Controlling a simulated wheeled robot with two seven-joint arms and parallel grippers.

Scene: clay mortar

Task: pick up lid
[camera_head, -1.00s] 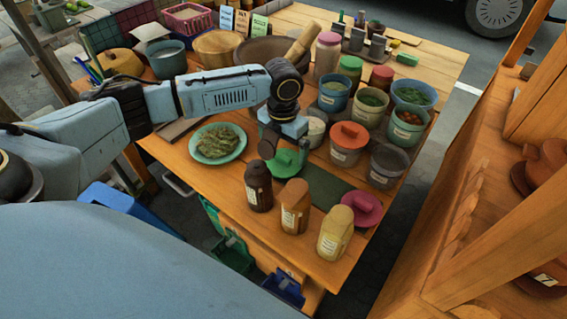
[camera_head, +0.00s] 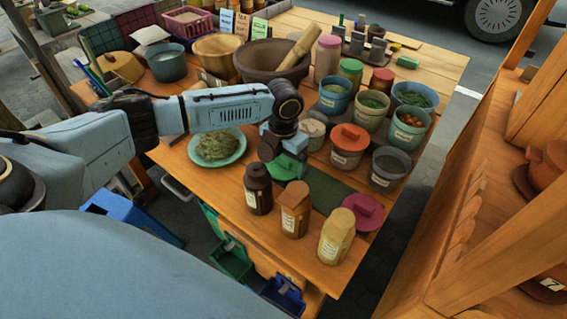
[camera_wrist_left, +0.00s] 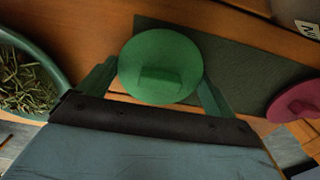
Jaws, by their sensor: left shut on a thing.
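The round green lid (camera_head: 292,166) with a raised block handle is at the left end of the dark green mat (camera_head: 325,190). In the left wrist view the lid (camera_wrist_left: 150,52) lies between the two green fingers of my left gripper (camera_wrist_left: 160,77), one on each side, and the gripper is shut on it. In the head view my left gripper (camera_head: 283,160) hangs over the lid and hides part of it. I cannot tell whether the lid touches the mat. A magenta lid (camera_head: 364,210) lies at the mat's other end. My right gripper is not in view.
Three bottles, dark brown (camera_head: 258,190), brown (camera_head: 295,210) and yellow (camera_head: 336,237), stand along the front edge. A plate of herbs (camera_head: 218,147) is to the left. The mortar (camera_head: 262,62) is farther back.

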